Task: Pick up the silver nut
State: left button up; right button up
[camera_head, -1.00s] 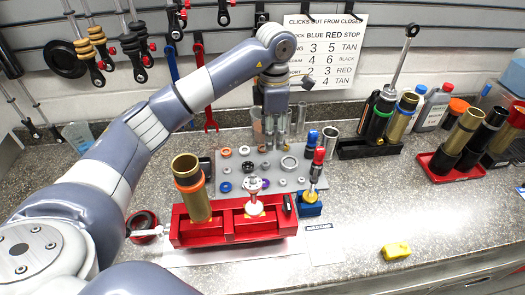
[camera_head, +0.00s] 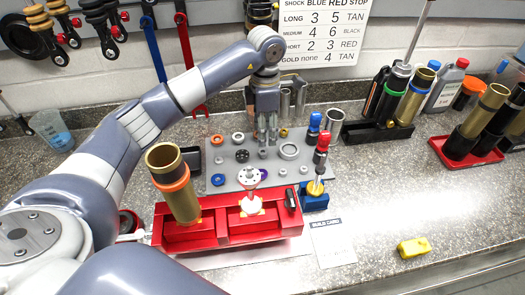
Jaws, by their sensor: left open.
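A grey parts board (camera_head: 226,184) lies on the counter, with several small rings, washers and nuts on it. A small silver nut-like piece (camera_head: 263,153) sits just in front of my left gripper's fingertips. Similar small silver pieces lie nearer the front, one in the middle (camera_head: 283,171) and one at the right (camera_head: 304,169). I cannot tell which is the silver nut. My left gripper (camera_head: 267,141) points down over the back part of the board, open, with nothing visible between its fingers. Whether it touches the board is unclear. My right gripper is not in view.
A red tray (camera_head: 235,238) with a gold cylinder (camera_head: 175,190) stands in front of the board. A blue stand (camera_head: 314,200) is at its right. Metal cups (camera_head: 333,125) stand behind. A yellow block (camera_head: 413,247) lies front right; the counter around it is clear.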

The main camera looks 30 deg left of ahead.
aim_at(264, 154)
pick_arm(q)
jog(key=shift+s+f, duration=0.1)
jog(key=shift+f, duration=0.7)
jog(key=shift+f+p, duration=0.25)
jog(key=shift+p, duration=0.05)
jog(key=shift+f+p, duration=0.35)
jog(key=shift+f, duration=0.05)
jog(key=f+p, duration=0.1)
jog(key=f, duration=0.2)
jog(key=shift+w+a+f+p, duration=0.15)
jog(key=shift+w+f+p, duration=0.1)
jog(key=shift+p, duration=0.15)
jog(key=shift+f, duration=0.4)
jog(key=c, duration=1)
